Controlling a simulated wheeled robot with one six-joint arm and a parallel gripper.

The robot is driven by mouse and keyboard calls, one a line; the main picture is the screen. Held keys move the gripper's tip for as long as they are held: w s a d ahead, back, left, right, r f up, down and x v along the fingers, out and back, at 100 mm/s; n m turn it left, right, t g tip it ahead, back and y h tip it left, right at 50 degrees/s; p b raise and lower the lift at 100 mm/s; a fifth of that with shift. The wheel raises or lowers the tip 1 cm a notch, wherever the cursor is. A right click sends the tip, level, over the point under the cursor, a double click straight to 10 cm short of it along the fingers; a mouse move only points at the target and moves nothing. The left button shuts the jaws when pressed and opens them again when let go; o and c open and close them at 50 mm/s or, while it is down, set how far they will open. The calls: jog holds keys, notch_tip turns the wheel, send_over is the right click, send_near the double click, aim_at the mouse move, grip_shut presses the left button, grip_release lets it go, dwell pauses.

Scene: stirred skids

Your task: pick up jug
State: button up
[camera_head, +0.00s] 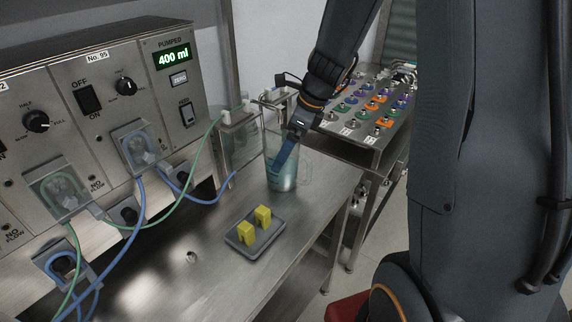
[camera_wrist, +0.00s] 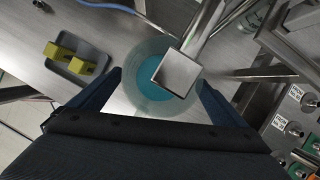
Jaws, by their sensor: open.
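The jug (camera_head: 283,184) is clear and holds blue-green liquid. It stands upright near the right end of the steel bench. My gripper (camera_head: 285,154) is at the jug, with a finger overlapping its upper part in the head view. In the wrist view the round jug (camera_wrist: 147,90) shows from above between the two spread fingers of my gripper (camera_wrist: 159,79). The jaws are open, and I cannot tell whether either finger touches the jug. A square metal post end (camera_wrist: 177,73) covers part of the jug in the wrist view.
A grey tray with two yellow blocks (camera_head: 254,232) lies in front of the jug. A pump panel (camera_head: 100,110) with blue and green tubes stands at left. Right of the bench is a table with rows of coloured connectors (camera_head: 370,100). The bench front is clear.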

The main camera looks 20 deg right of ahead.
jog(key=shift+x, duration=1.8)
jog(key=shift+w, duration=0.1)
jog(key=shift+c, duration=0.4)
jog(key=c, duration=1.6)
jog(key=shift+r, duration=0.1)
jog(key=shift+r+p, duration=0.15)
jog(key=shift+p, duration=0.3)
